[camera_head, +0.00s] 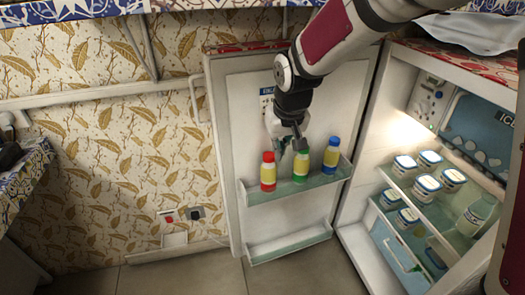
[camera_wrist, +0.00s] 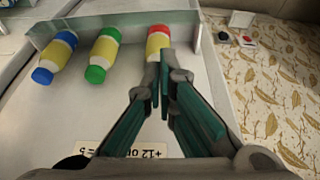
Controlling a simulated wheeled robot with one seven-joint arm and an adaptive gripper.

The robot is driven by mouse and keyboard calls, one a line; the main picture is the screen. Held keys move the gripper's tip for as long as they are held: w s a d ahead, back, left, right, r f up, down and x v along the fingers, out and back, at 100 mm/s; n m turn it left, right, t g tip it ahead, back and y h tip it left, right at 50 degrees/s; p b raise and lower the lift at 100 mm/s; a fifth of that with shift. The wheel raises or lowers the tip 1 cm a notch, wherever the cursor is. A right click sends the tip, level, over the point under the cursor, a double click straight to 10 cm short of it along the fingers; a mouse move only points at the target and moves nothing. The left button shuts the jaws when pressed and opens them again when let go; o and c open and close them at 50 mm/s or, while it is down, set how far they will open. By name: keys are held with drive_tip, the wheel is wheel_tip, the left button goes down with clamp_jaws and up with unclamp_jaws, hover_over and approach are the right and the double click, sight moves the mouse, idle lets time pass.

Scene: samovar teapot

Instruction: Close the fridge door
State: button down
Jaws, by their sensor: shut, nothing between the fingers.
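The fridge door (camera_head: 238,107) stands wide open at the centre of the head view, its inner side facing me. The lit fridge body (camera_head: 372,178) is to its right. My gripper (camera_head: 292,146) is shut and empty in front of the inner side of the door, just above the upper door shelf (camera_head: 300,187). In the wrist view my gripper (camera_wrist: 163,85) points toward the red-capped bottle (camera_wrist: 158,42), whose cap is hidden behind the fingers. I cannot tell whether the fingers touch it. The door's inner panel (camera_wrist: 135,110) fills the middle of that view.
The door shelf holds a red-capped bottle (camera_head: 268,172), a green-capped bottle (camera_head: 301,166) and a blue-capped bottle (camera_head: 331,155). Several white tubs (camera_head: 428,158) stand inside the fridge. A patterned wall (camera_head: 110,150) with sockets (camera_head: 181,215) is left of the door. Tiled floor (camera_head: 180,277) lies clear below.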

drive_tip(key=shift+n, duration=0.4)
drive_tip(key=a+b+x, duration=0.1)
drive_tip(key=b+x, duration=0.1)
drive_tip(key=x, duration=0.4)
drive_tip(key=a+b+x, duration=0.1)
drive_tip(key=b+x, duration=0.1)
drive_tip(key=x, duration=0.5)
drive_tip(key=a+b+x, duration=0.2)
drive_tip(key=x, duration=0.4)
drive_tip(key=shift+w, duration=0.15)
